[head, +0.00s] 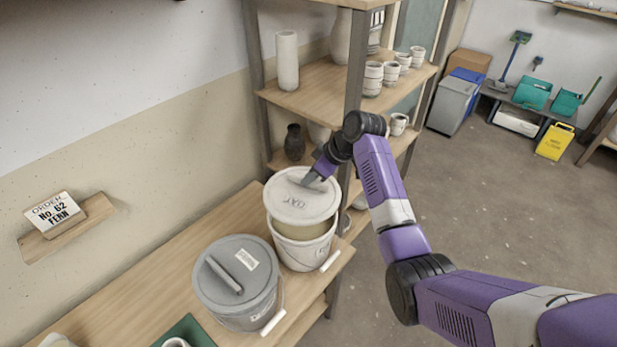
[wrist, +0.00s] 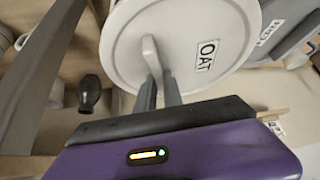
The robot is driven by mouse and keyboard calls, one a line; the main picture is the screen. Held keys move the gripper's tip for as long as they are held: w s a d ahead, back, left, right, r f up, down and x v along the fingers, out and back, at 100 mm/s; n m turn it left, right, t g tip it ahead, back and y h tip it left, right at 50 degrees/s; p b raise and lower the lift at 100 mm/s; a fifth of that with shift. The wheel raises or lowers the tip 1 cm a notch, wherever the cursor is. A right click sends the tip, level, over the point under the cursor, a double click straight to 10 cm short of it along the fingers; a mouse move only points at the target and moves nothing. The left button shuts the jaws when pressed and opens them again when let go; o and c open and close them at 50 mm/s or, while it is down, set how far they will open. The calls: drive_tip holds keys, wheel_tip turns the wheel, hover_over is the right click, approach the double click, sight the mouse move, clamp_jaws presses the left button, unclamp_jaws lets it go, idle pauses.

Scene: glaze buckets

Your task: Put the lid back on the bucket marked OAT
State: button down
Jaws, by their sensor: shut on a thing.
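A round white lid with an OAT label (head: 290,208) is held above an open white bucket (head: 300,257). Part of the bucket's beige inside shows below the lid's near edge, so the two look apart there; the far rim is hidden. My gripper (head: 309,181) is shut on the lid's raised handle. In the wrist view the gripper's fingers (wrist: 158,80) meet the handle and the OAT lid (wrist: 125,45) fills the top middle. Any mark on the white bucket's front is too small to read.
A grey bucket with its grey lid (head: 256,277) on stands close in front on the wooden bench (head: 140,288). A green tray (head: 186,332) lies at the front edge. A shelf unit (head: 320,90) with pots rises just behind.

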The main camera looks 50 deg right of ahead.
sight(312, 186)
drive_tip(key=shift+f+b, duration=1.75)
drive_tip(key=shift+f, duration=0.45)
drive_tip(key=shift+f+b, duration=0.4)
drive_tip(key=shift+f, duration=0.4)
drive_tip(key=shift+f, duration=0.8)
idle(0.6)
drive_tip(key=c, duration=0.9)
unclamp_jaws()
drive_tip(key=shift+r+p, duration=2.95)
drive_tip(key=shift+r, duration=0.55)
